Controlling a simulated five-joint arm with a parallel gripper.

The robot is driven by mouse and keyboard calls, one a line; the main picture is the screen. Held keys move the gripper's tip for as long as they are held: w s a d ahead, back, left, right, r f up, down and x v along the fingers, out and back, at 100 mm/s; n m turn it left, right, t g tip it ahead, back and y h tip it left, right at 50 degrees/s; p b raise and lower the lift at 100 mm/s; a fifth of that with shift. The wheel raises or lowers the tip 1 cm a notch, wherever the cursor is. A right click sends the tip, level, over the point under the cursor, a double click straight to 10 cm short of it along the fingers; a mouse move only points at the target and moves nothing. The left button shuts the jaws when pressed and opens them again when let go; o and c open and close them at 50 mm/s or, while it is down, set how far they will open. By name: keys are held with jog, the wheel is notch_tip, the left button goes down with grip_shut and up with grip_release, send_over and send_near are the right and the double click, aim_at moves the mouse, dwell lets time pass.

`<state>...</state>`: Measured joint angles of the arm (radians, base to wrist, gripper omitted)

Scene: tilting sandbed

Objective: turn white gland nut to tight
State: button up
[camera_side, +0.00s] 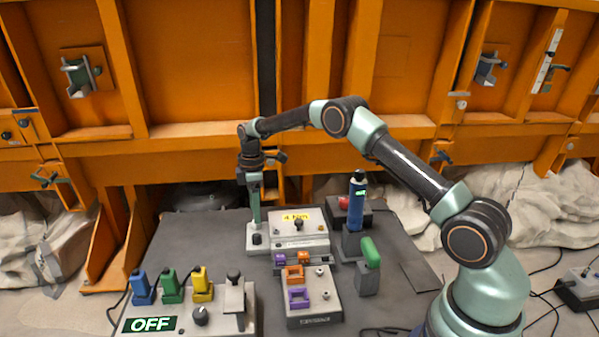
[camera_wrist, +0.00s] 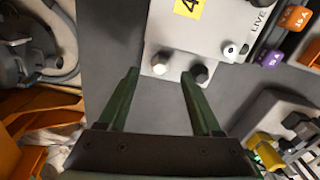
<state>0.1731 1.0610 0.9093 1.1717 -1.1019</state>
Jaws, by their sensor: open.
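The white gland nut (camera_wrist: 160,64) sits at the edge of a grey box (camera_wrist: 215,25) in the wrist view, beside a dark hex nut (camera_wrist: 199,73). My gripper (camera_wrist: 160,75) is open and empty. The white nut appears between its two green fingertips, with the dark nut just outside the right finger. In the side view my gripper (camera_side: 256,220) points down over the left end of the grey box (camera_side: 316,246), which has a yellow torque label (camera_side: 296,216). A dark nut (camera_side: 257,239) shows below the fingers. I cannot make out the white nut there, nor tell whether the fingers touch it.
A fuse block (camera_side: 314,322) with orange and purple fuses stands in front. A blue-handled tool (camera_side: 356,200) stands upright in a holder to the right, near a green handle (camera_side: 371,252). A panel reading OFF (camera_side: 150,324) and blue, green and yellow plugs (camera_side: 171,286) are front left.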

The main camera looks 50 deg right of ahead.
jog(key=shift+f, duration=1.4)
jog(key=shift+c, duration=0.3)
grip_shut()
